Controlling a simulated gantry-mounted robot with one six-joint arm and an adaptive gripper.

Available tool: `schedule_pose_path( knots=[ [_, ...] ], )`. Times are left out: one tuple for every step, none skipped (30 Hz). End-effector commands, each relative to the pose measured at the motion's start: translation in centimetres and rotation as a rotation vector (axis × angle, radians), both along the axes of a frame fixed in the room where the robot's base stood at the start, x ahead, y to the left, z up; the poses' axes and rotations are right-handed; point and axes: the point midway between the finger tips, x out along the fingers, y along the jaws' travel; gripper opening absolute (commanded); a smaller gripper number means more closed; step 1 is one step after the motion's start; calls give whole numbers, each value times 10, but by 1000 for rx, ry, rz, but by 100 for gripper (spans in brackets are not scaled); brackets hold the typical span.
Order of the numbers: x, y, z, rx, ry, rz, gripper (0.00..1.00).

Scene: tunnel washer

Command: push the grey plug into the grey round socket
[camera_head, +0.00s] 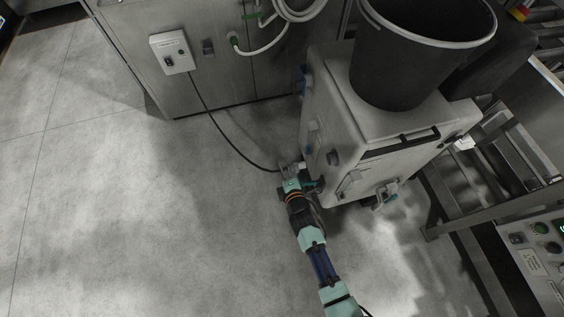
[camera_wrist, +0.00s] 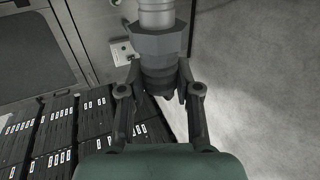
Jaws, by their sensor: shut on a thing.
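The grey plug (camera_wrist: 157,42) has a hexagonal collar and a ribbed neck. It sits between the fingers of my gripper (camera_wrist: 158,82) in the wrist view, and the fingers are shut on it. In the head view my gripper (camera_head: 291,174) is low beside the lower left side of a pale wheeled unit, where a black cable reaches it. The plug is too small there to make out clearly. A dark round fitting (camera_head: 333,158) on that unit may be the grey round socket, but I cannot tell for sure. No socket mouth shows in the wrist view.
The black cable (camera_head: 222,135) runs from a white wall box (camera_head: 173,53) on a grey cabinet (camera_head: 130,60). A black bin (camera_head: 415,60) stands on the pale unit (camera_head: 345,120). A metal frame (camera_head: 475,215) is at right. Open floor (camera_head: 110,220) lies left.

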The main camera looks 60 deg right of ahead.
Motion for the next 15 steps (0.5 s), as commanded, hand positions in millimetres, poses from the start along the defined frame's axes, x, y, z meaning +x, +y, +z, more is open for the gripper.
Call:
schedule_pose_path(
  knots=[
    [-2,-2,3,0,0,-1,0],
    [-3,-3,3,0,-1,-1,0],
    [-4,-5,3,-1,0,-1,0],
    [-5,-6,3,-1,-1,-2,0],
    [-7,-8,3,-2,0,-3,0],
    [-8,-9,3,-1,-2,-4,0],
    [-9,-10,4,-2,-2,-4,0],
    [-10,-11,1,-2,-2,-5,0],
    [-12,-13,-1,-2,-2,-6,0],
    [-13,-15,-2,-2,-2,-8,0],
    [-14,-16,-2,-2,-1,-9,0],
    [-16,-17,-2,-2,-1,-9,0],
    [-16,-18,-2,-2,-1,-9,0],
    [-18,-19,-2,-2,0,-9,0],
    [-19,-21,-2,-3,0,-9,0]
  ],
)
